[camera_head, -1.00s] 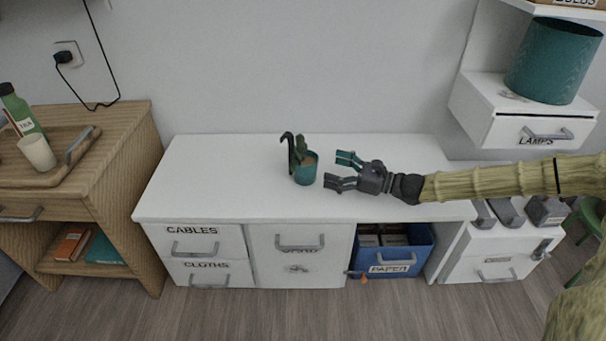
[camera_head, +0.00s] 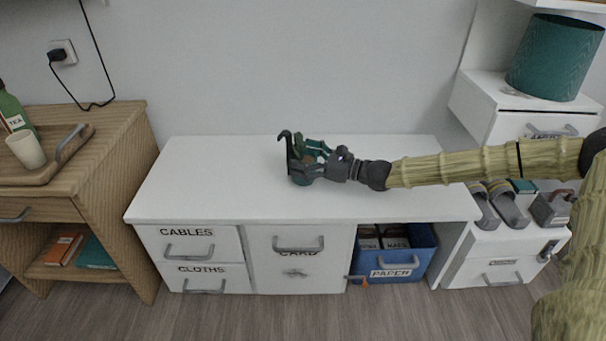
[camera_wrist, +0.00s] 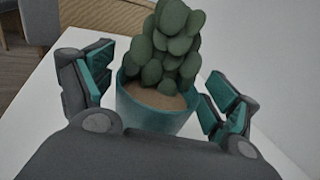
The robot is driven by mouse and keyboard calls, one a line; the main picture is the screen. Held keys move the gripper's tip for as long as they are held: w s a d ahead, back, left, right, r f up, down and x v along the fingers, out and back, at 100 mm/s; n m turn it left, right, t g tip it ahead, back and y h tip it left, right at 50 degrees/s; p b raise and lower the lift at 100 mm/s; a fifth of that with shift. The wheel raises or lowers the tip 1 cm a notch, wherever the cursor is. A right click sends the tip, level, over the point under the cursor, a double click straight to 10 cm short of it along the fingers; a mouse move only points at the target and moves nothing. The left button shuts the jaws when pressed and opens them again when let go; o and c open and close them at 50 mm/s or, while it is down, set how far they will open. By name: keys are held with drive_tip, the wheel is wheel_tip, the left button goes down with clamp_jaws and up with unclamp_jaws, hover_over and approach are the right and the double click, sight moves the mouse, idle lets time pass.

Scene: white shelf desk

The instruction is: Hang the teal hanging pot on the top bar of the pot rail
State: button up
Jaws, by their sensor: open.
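The teal hanging pot (camera_head: 300,179) stands upright on the white desk top (camera_head: 210,185), with a dark hook rising on its left side. It holds brown soil and a green cactus-like plant. My gripper (camera_head: 312,160) is open, with its fingers around the pot from the right. In the wrist view the pot (camera_wrist: 150,113) sits between the two teal-padded fingers, with a visible gap at the left finger; contact at the right finger is hard to tell. The hook is not visible in the wrist view. No pot rail shows in these frames.
The desk top is otherwise clear. A wooden cabinet at left carries a tray (camera_head: 62,160) with a cup (camera_head: 26,150) and a green bottle (camera_head: 14,112). A large teal cylinder (camera_head: 555,58) stands on the white unit at right. A blue paper bin (camera_head: 418,262) sits below the desk.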

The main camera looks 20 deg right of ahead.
drive_tip(key=c, duration=1.4)
drive_tip(key=shift+r, duration=0.15)
